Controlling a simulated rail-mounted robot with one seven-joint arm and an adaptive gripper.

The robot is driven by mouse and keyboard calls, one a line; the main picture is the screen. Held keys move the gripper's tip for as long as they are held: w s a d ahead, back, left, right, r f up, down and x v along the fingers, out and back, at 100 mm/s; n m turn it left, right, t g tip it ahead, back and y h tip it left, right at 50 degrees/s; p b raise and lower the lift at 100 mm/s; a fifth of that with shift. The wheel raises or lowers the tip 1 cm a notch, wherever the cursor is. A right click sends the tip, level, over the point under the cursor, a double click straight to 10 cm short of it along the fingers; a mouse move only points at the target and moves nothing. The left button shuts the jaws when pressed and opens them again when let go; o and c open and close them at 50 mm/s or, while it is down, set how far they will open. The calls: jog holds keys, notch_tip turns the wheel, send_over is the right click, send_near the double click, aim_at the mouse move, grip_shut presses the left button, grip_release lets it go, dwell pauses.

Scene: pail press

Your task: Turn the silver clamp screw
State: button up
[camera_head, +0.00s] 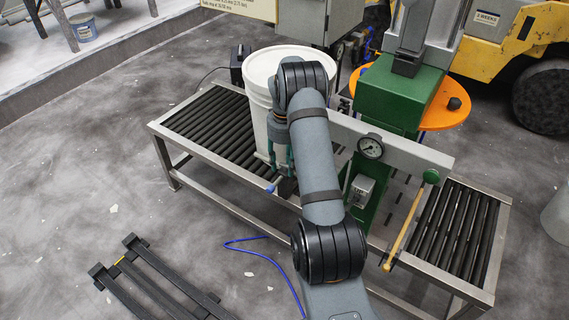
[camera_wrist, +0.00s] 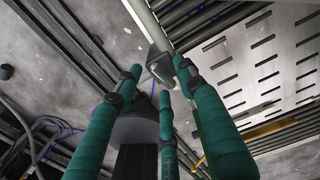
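My gripper (camera_head: 281,158) has teal fingers pointing down beside the white pail (camera_head: 262,113), partly hidden by my own arm. In the wrist view the three fingers (camera_wrist: 161,80) are spread apart, with nothing visibly held between them. A dark clamp-like block (camera_head: 288,187) sits at the front rail of the conveyor just below the fingers. In the wrist view this block (camera_wrist: 159,66) lies at the end of a grey bar, close to the fingertips; I cannot tell whether they touch. A small blue-ended piece (camera_head: 270,188) is beside it. I cannot clearly pick out the silver screw.
The roller conveyor (camera_head: 192,137) runs under the pail. An orange disc (camera_head: 444,112) is behind. Black rails (camera_head: 160,286) and a blue cable (camera_head: 268,259) lie on the floor.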

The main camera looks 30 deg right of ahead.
jog(key=shift+c, duration=0.5)
grip_shut()
jog(key=shift+n, duration=0.3)
jog(key=n, duration=0.3)
jog(key=shift+d+n, duration=0.1)
jog(key=shift+n, duration=0.3)
jog(key=n, duration=0.3)
jog(key=shift+s+n, duration=0.1)
jog(key=shift+n, duration=0.3)
jog(key=n+p, duration=0.1)
jog(key=n, duration=0.3)
jog(key=shift+d, duration=0.15)
jog(key=shift+d+n+p, duration=0.1)
jog(key=shift+n+p, duration=0.25)
jog(key=shift+n, duration=1.75)
